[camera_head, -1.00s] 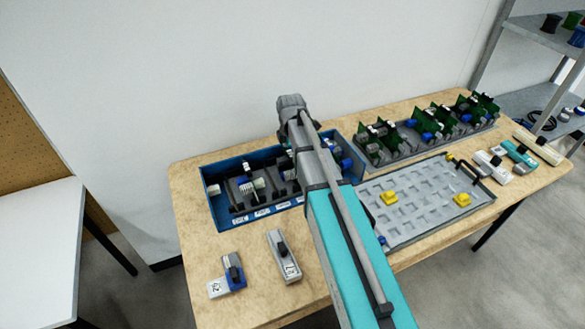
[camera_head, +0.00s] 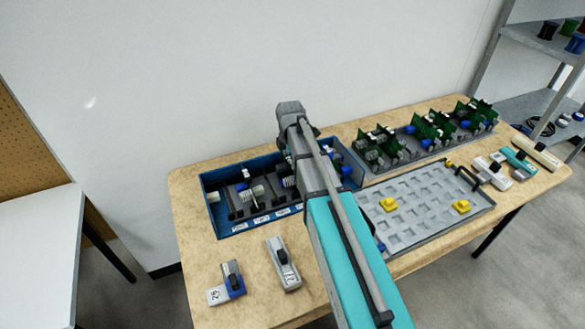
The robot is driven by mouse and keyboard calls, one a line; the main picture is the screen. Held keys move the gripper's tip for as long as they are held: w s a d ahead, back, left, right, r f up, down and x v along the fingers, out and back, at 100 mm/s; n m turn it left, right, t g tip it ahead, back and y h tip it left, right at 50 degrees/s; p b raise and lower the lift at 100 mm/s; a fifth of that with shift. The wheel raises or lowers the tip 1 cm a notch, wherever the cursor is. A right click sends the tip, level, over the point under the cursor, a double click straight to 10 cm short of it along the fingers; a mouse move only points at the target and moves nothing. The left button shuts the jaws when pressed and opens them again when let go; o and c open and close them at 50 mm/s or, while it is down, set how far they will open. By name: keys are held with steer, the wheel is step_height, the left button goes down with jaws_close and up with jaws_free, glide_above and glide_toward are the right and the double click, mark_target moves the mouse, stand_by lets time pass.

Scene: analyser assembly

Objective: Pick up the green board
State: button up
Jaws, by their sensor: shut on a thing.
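Several green boards stand upright in a grey rack (camera_head: 402,160) at the back right of the table. One green board (camera_head: 375,144) is at the rack's left end, another green board (camera_head: 432,125) near its middle, and more at the right end. My arm reaches over the blue bin (camera_head: 208,205), with its wrist bent at the top. My gripper and its fingertips are hidden behind the arm, so I cannot see what is between them. The part of the bin under the arm is hidden too.
Two small devices, one grey (camera_head: 283,263) and one blue-grey (camera_head: 232,280), lie at the front left. More small tools (camera_head: 520,163) lie at the right end.

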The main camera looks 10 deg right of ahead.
steer(key=shift+w+r, duration=0.1)
step_height(320, 180, up, 18)
steer(key=p, duration=1.8)
steer(key=o, duration=0.6)
steer(key=c, duration=0.5)
steer(key=shift+c, duration=0.2)
steer(key=shift+f+b, duration=2.45)
steer(key=shift+f, duration=0.05)
stand_by(1.5)
